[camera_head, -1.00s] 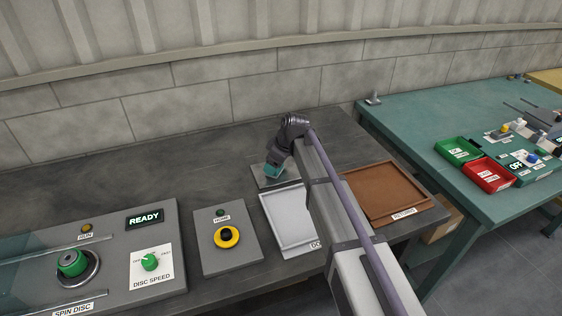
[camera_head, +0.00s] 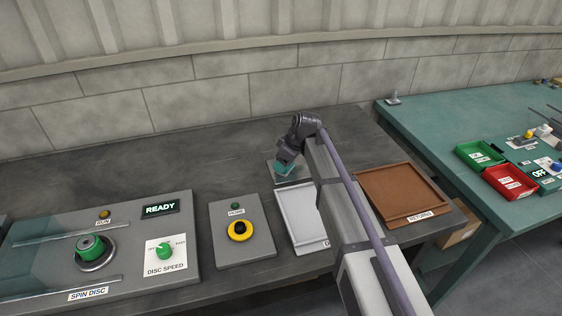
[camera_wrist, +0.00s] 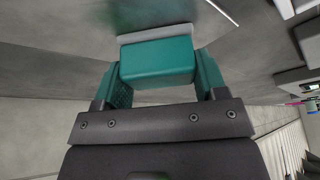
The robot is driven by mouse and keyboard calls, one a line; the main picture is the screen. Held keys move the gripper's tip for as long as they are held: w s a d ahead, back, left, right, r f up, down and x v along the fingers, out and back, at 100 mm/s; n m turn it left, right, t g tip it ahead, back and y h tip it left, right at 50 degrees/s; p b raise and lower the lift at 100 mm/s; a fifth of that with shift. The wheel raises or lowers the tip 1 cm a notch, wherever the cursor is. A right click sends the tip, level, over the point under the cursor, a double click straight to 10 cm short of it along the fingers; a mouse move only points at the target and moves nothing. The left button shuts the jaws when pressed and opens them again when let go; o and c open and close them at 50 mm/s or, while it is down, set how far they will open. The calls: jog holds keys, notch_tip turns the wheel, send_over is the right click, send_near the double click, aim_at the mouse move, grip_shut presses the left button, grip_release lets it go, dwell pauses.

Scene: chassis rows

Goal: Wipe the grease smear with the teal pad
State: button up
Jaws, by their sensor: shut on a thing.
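The teal pad (camera_wrist: 157,63) is between the two fingers of my gripper (camera_wrist: 160,80), which is shut on it. A pale grey layer shows along the pad's far side in the wrist view. In the head view my gripper (camera_head: 287,165) and the teal pad (camera_head: 284,169) are just above or at a small grey plate (camera_head: 296,180) on the dark bench, behind the white tray. I cannot tell whether the pad touches the plate. No grease smear can be made out in either view.
The white tray (camera_head: 301,222) and brown returns tray (camera_head: 405,187) lie near my arm. A yellow button panel (camera_head: 240,252) and spin disc panel (camera_head: 130,250) stand left. Green (camera_head: 480,153) and red (camera_head: 510,182) bins sit on the teal table. The back of the bench is clear.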

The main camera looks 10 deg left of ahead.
jog(key=shift+w+d, duration=0.4)
jog(key=shift+d, duration=0.55)
jog(key=shift+w+d, duration=0.45)
jog(key=shift+d, duration=0.5)
jog(key=shift+w+d, duration=0.4)
jog(key=shift+d, duration=0.55)
notch_tip(320, 180, up, 6)
jog(key=p, duration=0.6)
jog(key=shift+a, duration=0.1)
notch_tip(320, 180, up, 3)
jog(key=p, duration=0.3)
